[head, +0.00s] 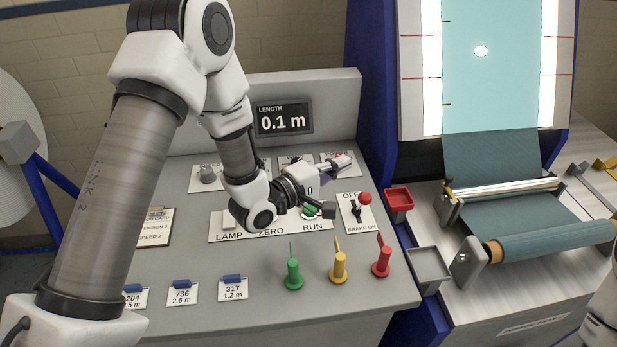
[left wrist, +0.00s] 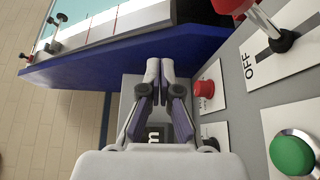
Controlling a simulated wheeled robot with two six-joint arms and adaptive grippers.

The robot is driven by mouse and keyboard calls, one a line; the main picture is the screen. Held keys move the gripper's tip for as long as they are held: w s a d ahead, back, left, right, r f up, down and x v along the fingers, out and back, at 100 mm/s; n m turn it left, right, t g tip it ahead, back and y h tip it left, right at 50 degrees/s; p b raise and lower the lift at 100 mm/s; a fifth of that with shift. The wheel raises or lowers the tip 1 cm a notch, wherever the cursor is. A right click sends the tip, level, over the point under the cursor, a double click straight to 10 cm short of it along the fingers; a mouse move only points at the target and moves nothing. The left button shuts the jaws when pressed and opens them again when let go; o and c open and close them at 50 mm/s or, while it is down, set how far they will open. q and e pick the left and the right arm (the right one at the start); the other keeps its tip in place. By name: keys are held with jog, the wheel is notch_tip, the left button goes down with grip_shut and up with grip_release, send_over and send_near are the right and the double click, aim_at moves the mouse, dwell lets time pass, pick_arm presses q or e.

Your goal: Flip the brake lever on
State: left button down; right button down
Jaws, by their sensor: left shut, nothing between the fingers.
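The brake lever (head: 358,208) stands on a white plate (head: 351,222) marked OFF at the top and BRAKE ON at the bottom. Its red knob (head: 365,198) leans toward the OFF end. In the left wrist view the lever (left wrist: 272,32) is at the upper right, with its knob (left wrist: 232,4) cut by the top edge. My left gripper (head: 343,162) is shut and empty, above the panel and beyond the lever, apart from it. Its fingertips also show in the left wrist view (left wrist: 160,68). My right gripper is out of view.
A green RUN button (head: 310,211) is left of the lever. A red button (left wrist: 204,88) is near my left fingers. Green (head: 293,275), yellow (head: 339,267) and red (head: 382,262) pegs stand in front. A red tray (head: 398,199) and grey tray (head: 429,266) are to the right.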

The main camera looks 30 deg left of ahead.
pick_arm(q)
jog(key=s+a+f, duration=0.1)
jog(key=s, duration=0.1)
jog(key=s+a+f+b, duration=0.1)
jog(key=s, duration=0.1)
jog(key=s+a, duration=0.1)
jog(key=s, duration=0.2)
jog(key=shift+a+f, duration=0.25)
jog(key=shift+f, duration=0.15)
jog(key=shift+s+a+f, duration=0.2)
jog(key=shift+s+a, duration=0.15)
jog(key=shift+a, duration=0.05)
jog(key=shift+d, duration=0.15)
